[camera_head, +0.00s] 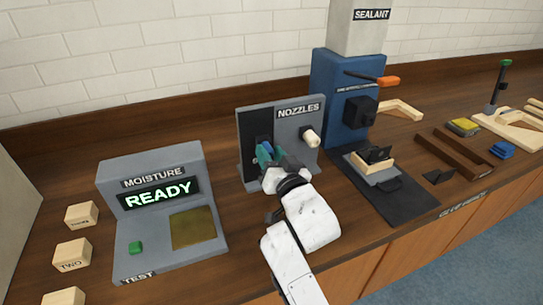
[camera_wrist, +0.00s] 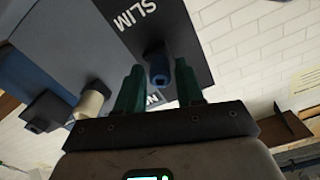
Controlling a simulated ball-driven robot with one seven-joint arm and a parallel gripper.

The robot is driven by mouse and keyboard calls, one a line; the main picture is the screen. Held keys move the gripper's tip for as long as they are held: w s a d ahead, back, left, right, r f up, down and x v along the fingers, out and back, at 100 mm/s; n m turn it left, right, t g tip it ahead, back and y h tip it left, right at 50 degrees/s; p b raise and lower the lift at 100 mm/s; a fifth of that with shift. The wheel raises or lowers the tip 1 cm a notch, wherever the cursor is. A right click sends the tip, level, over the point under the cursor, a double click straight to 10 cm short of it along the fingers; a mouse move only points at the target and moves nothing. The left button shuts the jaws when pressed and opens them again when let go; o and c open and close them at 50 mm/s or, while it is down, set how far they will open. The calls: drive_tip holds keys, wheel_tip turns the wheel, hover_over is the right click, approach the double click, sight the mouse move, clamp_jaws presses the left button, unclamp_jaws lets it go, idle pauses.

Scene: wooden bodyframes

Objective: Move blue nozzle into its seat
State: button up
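The blue nozzle (camera_wrist: 157,66) sticks out from the grey nozzle rack, near a "SLIM" label, in the wrist view. In the head view my gripper hides most or all of it. My gripper (camera_head: 264,152) is in front of the left half of the rack (camera_head: 247,122). In the wrist view its two teal fingers (camera_wrist: 159,85) are spread to either side of the nozzle, with gaps on both sides. The blue sealant machine (camera_head: 331,82) stands right of the rack, with a black block (camera_head: 361,111) on its front. I cannot tell for certain which part is the seat.
A cream nozzle (camera_head: 311,138) sits on the rack's right half. The moisture tester (camera_head: 160,215) reads "READY" at the left. Wooden blocks (camera_head: 73,254) lie left of it. A dark mat (camera_head: 400,203) with a small fixture lies before the machine, whose orange-handled lever (camera_head: 386,82) juts right.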

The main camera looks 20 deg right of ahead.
drive_tip(key=shift+o, duration=1.3)
drive_tip(key=s+b, duration=0.1)
drive_tip(key=s, duration=0.9)
drive_tip(key=shift+s, duration=0.4)
